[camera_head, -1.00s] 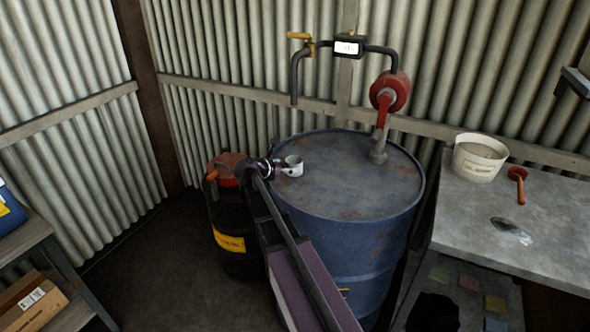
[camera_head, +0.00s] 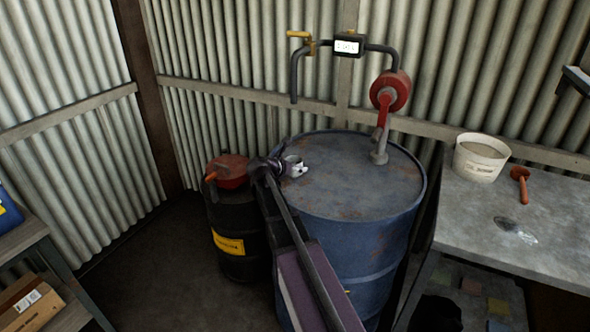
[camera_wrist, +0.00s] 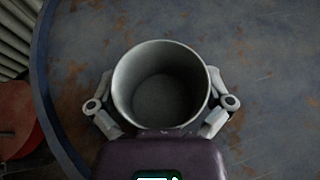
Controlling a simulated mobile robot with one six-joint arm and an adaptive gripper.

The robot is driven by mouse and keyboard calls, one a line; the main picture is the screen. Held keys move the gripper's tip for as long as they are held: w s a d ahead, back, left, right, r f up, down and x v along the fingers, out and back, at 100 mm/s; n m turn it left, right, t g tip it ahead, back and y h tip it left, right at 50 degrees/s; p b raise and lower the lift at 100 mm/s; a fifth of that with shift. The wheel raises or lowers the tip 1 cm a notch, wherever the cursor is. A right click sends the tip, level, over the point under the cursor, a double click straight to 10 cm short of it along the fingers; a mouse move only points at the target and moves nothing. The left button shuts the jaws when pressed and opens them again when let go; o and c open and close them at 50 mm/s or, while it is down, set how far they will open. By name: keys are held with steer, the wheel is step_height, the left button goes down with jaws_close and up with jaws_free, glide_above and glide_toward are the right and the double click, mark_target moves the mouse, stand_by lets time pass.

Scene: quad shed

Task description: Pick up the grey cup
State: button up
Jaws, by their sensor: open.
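The grey cup (camera_wrist: 160,85) stands upright on top of the blue drum (camera_head: 350,185), near the drum's left rim. It looks empty in the wrist view. In the head view the cup (camera_head: 293,163) is partly hidden by my gripper (camera_head: 287,168). In the wrist view my gripper (camera_wrist: 160,107) is open, with one finger on the left and one on the right of the cup's near side. I cannot tell whether the fingers touch it.
A red hand pump (camera_head: 385,100) rises from the drum's back. A black drum with a red top (camera_head: 230,172) stands at left. A bench (camera_head: 550,215) at right holds a white bucket (camera_head: 478,160) and a red tool (camera_head: 521,185). The drum top right of the cup is clear.

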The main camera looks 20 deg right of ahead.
stand_by(0.3)
steer(key=c, duration=0.9)
steer(key=shift+r, duration=0.2)
step_height(320, 180, up, 2)
steer(key=p, duration=0.2)
steer(key=shift+r+p, duration=0.1)
steer(key=shift+p, duration=0.2)
steer(key=shift+r+p, duration=0.85)
steer(key=s+a, duration=0.2)
steer(key=s, duration=0.2)
steer(key=s+a, duration=0.3)
steer(key=s, duration=0.2)
steer(key=s+a, duration=0.2)
steer(key=s, duration=0.3)
steer(key=shift+s+a+r+p, duration=0.15)
steer(key=shift+r+p, duration=0.2)
